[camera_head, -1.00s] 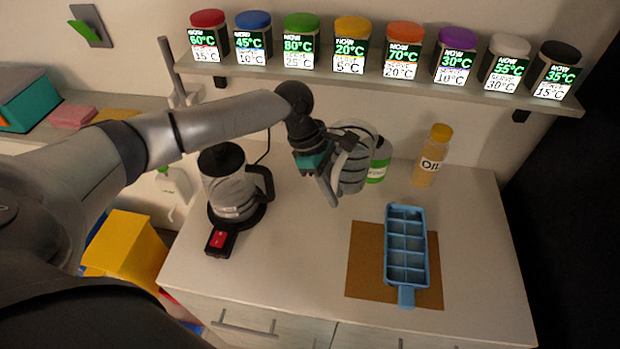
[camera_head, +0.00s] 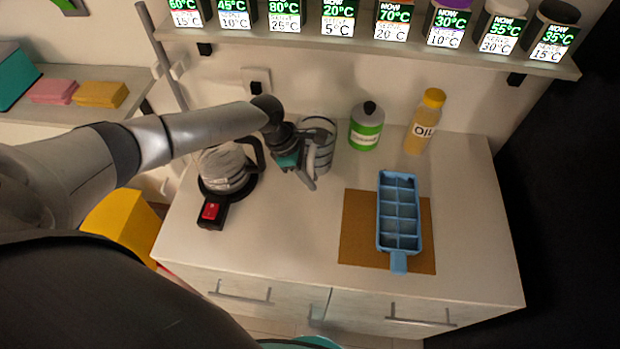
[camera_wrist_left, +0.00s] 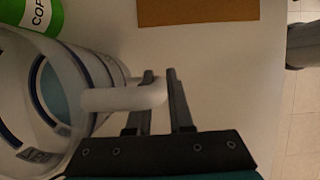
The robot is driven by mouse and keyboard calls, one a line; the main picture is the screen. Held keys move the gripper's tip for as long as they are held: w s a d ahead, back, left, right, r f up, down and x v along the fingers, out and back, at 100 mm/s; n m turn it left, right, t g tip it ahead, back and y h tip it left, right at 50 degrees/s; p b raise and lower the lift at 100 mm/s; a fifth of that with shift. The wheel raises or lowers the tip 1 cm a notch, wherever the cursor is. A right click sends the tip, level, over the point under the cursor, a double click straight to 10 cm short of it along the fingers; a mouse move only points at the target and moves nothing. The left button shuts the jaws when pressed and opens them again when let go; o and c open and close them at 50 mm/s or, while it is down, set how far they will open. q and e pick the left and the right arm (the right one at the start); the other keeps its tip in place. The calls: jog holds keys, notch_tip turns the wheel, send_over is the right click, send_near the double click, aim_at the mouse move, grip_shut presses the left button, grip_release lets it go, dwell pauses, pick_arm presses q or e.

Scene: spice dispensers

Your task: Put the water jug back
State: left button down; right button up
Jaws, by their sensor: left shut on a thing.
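The water jug (camera_head: 319,140) is a clear, ringed container near the back of the counter, between the kettle and the green bottle. It looks about upright in the head view. My left gripper (camera_head: 308,178) is shut on its pale handle. In the left wrist view, the handle (camera_wrist_left: 115,99) runs between the two dark fingers (camera_wrist_left: 160,78), and the jug's open round body (camera_wrist_left: 58,85) is to the left. I cannot tell whether the jug's base touches the counter. My right gripper is not in view.
The kettle (camera_head: 225,170) stands left of the jug. A green bottle (camera_head: 366,128) and an oil bottle (camera_head: 424,122) stand to its right. A blue ice tray (camera_head: 399,220) lies on a brown mat (camera_head: 356,230). A shelf (camera_head: 350,43) with dispensers is above. The front middle counter is clear.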

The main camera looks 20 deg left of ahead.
pick_arm(q)
jog(key=shift+w+f, duration=0.15)
jog(key=shift+f, duration=0.05)
jog(key=shift+f, duration=0.1)
jog(key=c, duration=0.8)
grip_release()
jog(key=shift+f, duration=0.1)
jog(key=p+v, duration=0.2)
jog(key=v, duration=1)
